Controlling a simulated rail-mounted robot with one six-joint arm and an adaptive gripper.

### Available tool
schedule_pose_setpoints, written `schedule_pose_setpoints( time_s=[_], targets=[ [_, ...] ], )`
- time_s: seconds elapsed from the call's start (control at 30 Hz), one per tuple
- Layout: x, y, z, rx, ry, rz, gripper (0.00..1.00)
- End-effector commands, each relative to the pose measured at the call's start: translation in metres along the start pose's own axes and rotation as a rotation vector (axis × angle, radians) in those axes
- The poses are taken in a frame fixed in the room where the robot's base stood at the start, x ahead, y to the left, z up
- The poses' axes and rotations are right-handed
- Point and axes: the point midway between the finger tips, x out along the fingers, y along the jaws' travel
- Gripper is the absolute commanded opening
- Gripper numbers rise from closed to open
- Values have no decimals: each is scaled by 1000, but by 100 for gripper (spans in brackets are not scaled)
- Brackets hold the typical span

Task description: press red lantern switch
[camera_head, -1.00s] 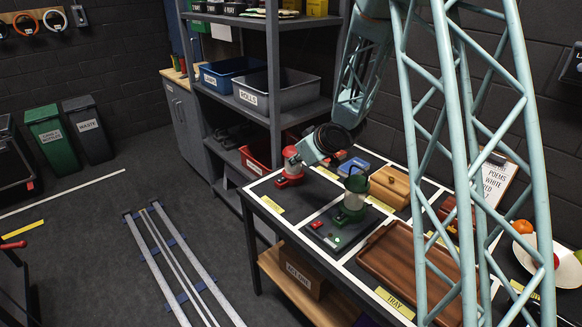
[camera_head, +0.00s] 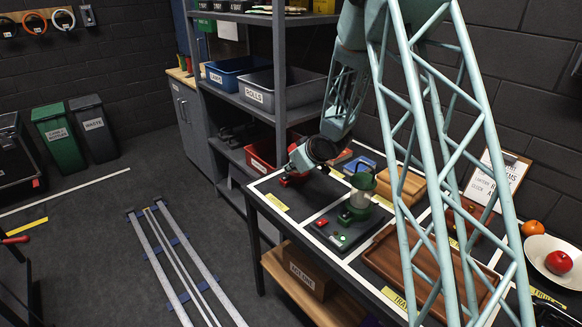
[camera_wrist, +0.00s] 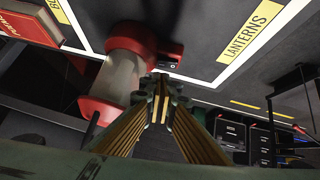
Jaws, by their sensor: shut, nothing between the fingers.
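The red lantern (camera_head: 290,180) stands at the table's far left end in the head view, its upper part hidden by my arm. In the wrist view the red lantern (camera_wrist: 122,72) shows its clear cylinder between two red ends. Its switch (camera_wrist: 171,65), a dark piece on a small red block, juts from the upper red end. My gripper (camera_wrist: 158,92) is shut and empty, its tips just below the switch in the picture. I cannot tell whether they touch it.
A green lantern (camera_head: 359,196) stands close by, beside a dark panel with a red button (camera_head: 321,222) and a green button (camera_head: 340,238). A brown tray (camera_head: 378,262) lies nearer. A yellow LANTERNS label (camera_wrist: 250,33) is on the table. A grey shelf (camera_head: 262,110) stands behind.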

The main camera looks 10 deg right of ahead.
Motion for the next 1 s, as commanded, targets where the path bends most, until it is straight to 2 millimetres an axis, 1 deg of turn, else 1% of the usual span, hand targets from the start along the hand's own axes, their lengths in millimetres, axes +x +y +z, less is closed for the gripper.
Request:
schedule_pose_setpoints(
  time_s=[0.03, 0.1, 0.3, 0.77, 1.0],
  targets=[
    [5, 0, 6, 0, -1, 0, 0],
    [9, 0, 10, 0, 0, 0, 0],
    [16, 0, 16, 0, 1, 0, 0],
    [16, 0, 16, 0, 1, 0, 0],
    [19, -7, 13, 2, 1, -16, 0]
  ],
)
